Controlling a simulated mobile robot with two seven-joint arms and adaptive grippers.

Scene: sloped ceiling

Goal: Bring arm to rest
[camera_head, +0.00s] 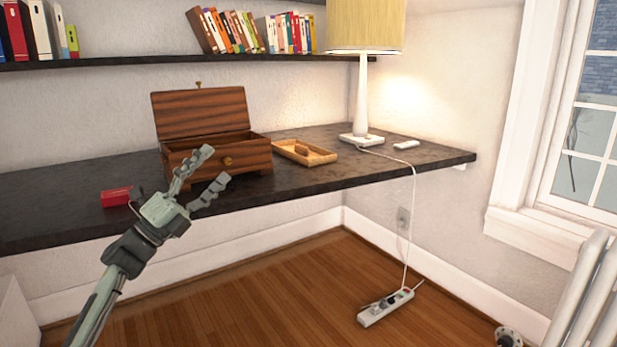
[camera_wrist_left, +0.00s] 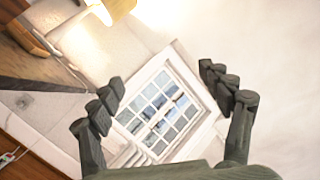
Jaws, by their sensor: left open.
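My left gripper (camera_head: 208,172) comes in from the left in the head view, in front of the dark shelf desk. Its fingers are spread apart with nothing between them. In the left wrist view the open fingers (camera_wrist_left: 165,95) frame a window and wall some way off. Behind the fingers in the head view stands a wooden box (camera_head: 235,158) with its lid raised. The gripper hides part of the box's front; I cannot tell the exact gap. My right gripper is in neither view.
The dark desk (camera_head: 385,172) carries a red box (camera_head: 116,197), a wooden tray (camera_head: 322,156), a lamp (camera_head: 364,95) and a small white object (camera_head: 406,145). The lamp's cord runs to a power strip (camera_head: 385,308) on the wooden floor. A book shelf (camera_head: 150,62) is above. The window (camera_head: 595,130) is at right.

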